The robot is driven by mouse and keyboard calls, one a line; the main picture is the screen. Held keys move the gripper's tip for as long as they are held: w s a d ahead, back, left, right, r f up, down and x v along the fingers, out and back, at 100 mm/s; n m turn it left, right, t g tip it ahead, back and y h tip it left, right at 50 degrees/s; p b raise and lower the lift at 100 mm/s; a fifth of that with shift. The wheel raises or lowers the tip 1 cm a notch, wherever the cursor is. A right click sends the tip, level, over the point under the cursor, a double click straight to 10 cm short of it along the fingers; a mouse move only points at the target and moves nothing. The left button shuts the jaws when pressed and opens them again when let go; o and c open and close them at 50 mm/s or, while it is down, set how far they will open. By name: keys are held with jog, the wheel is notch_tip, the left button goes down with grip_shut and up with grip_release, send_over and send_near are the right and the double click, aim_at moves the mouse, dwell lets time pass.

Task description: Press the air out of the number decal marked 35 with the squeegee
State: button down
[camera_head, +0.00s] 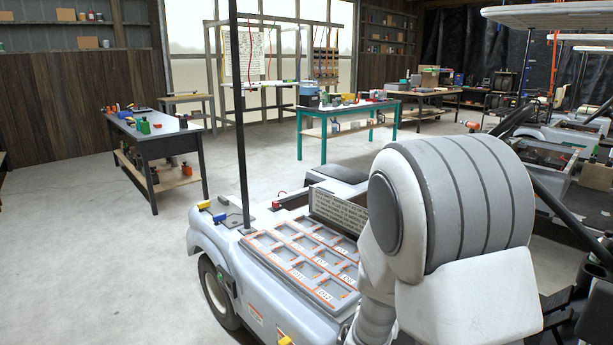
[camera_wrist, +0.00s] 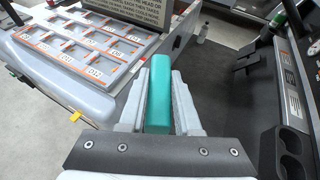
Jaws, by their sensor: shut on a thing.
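My gripper (camera_wrist: 159,100) is in the wrist view, its two pale fingers closed on the sides of a teal block-like tool (camera_wrist: 160,78), which I take to be the squeegee. The tool's far end points away from me, over the dark cart floor; I see it touching no decal. In the head view my arm hides the gripper and the tool. I cannot make out a decal marked 35. Small number labels show on the framed tray (camera_head: 300,262) on the cart's front, also in the wrist view (camera_wrist: 84,44), but most are too small to read.
The tray and a text sign (camera_head: 339,211) sit on the pale cart (camera_head: 262,302). A dark post (camera_head: 239,110) rises from the cart. A black-legged table (camera_head: 155,128) and a teal-legged bench (camera_head: 350,108) stand behind. Open concrete floor lies at left.

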jog(key=s+a+r+p, duration=0.1)
jog(key=r+p, duration=0.7)
jog(key=r, duration=0.2)
jog(key=a+r+n+y+p, duration=0.1)
jog(key=a+r+p, duration=0.1)
jog(key=r+p, duration=0.6)
notch_tip(320, 180, up, 3)
jog(key=shift+s+f, duration=0.1)
jog(key=shift+s, duration=0.25)
jog(key=shift+s, duration=0.15)
